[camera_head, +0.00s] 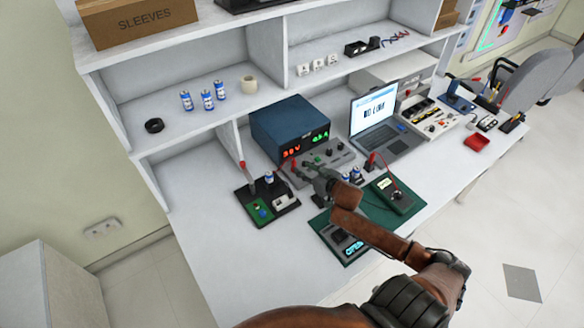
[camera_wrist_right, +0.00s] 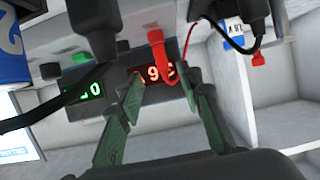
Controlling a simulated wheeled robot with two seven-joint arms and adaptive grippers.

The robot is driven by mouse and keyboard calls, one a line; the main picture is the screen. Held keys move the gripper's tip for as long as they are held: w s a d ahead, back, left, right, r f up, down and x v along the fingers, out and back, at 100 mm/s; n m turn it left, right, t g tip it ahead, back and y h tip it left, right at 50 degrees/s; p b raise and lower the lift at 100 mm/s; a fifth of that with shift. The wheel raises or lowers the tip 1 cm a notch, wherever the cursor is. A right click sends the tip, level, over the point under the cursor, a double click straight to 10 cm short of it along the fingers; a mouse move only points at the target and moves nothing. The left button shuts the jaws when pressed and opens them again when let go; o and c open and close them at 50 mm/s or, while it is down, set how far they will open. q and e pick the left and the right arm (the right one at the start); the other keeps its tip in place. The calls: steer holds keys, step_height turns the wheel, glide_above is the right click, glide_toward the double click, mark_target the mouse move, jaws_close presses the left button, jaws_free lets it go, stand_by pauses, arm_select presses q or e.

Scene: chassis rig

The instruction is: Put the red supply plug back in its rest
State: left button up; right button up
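The red supply plug (camera_wrist_right: 158,52) shows in the wrist view just past the fingertips, in front of the lit displays, with a red lead beside it. My right gripper (camera_wrist_right: 160,84) has its two green fingers apart, with a gap on both sides of the plug; no contact is clear. In the head view my right gripper (camera_head: 314,174) is at the front of the blue power supply (camera_head: 290,125), above its grey terminal panel (camera_head: 328,160). The gripper covers much of the plug's area there. I cannot make out the plug's rest. My left gripper is not in view.
A black board (camera_head: 268,212) with a battery and a red-topped part stands left of my gripper. A multimeter (camera_head: 393,196) lies on the green mat (camera_head: 345,250) to the right. The laptop (camera_head: 378,120) is behind. The bench front left is clear.

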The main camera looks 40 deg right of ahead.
mark_target(295, 165)
steer(key=b+x, duration=0.1)
steer(key=x, duration=0.5)
steer(key=shift+w+a+f+b, duration=0.15)
steer(key=shift+w+f+b, duration=0.1)
steer(key=shift+b, duration=0.1)
steer(key=shift+w+f, duration=0.15)
steer(key=shift+w, duration=0.3)
steer(key=shift+c, duration=0.3)
jaws_close()
